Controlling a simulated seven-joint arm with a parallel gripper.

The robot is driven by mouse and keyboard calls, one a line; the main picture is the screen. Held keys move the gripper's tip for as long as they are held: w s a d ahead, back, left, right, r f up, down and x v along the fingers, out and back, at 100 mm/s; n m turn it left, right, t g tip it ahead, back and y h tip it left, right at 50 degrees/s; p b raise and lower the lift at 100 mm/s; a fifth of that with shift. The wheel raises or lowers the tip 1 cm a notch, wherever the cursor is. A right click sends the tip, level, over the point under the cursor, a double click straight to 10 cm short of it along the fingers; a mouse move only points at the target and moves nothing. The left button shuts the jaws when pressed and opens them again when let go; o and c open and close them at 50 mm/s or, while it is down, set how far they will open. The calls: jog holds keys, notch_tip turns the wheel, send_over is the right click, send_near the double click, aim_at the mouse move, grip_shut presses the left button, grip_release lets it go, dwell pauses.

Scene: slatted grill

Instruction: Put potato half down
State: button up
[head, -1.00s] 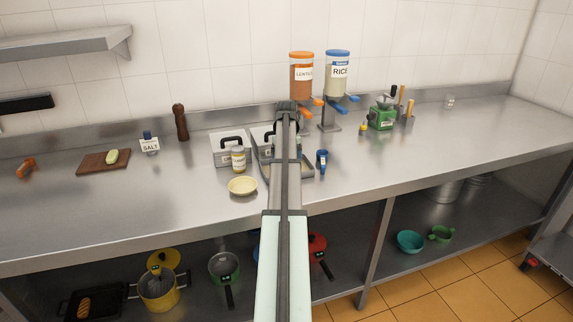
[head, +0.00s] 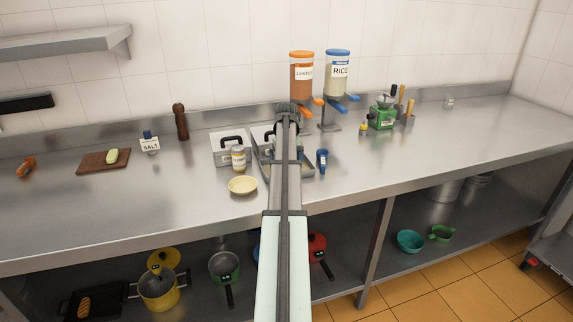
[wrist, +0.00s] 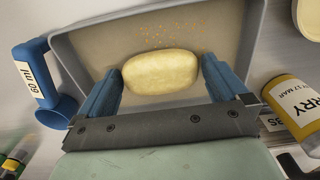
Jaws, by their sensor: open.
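The potato half (wrist: 161,73) is pale yellow and lies in a grey tray (wrist: 248,32) with small orange specks on its floor, in the wrist view. My gripper (wrist: 161,67) has its two blue fingers on either side of the potato half. The fingers stand apart, with a small gap visible at the right; whether the left finger touches is hard to tell. In the head view my arm hides the gripper and the potato half, and only part of the tray (head: 307,172) shows.
A blue 60 ml measuring scoop (wrist: 35,75) is close left of the tray. A curry jar (wrist: 298,108) stands close on the right. In the head view a yellow bowl (head: 243,186) sits in front of the jar, and dispensers (head: 302,75) stand behind. The front left counter is clear.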

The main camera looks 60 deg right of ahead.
notch_tip(320, 180, up, 12)
dwell(0.5)
jog(key=shift+f, duration=0.1)
jog(key=shift+c, duration=0.8)
jog(key=shift+f, duration=0.75)
jog(key=shift+c, duration=1.4)
jog(key=shift+f, duration=0.35)
jog(key=c, duration=0.4)
jog(key=shift+f, duration=0.6)
jog(key=c, duration=0.3)
notch_tip(320, 180, down, 4)
jog(key=shift+r, duration=0.25)
jog(key=c, duration=0.6)
jog(key=shift+f, duration=0.85)
grip_shut()
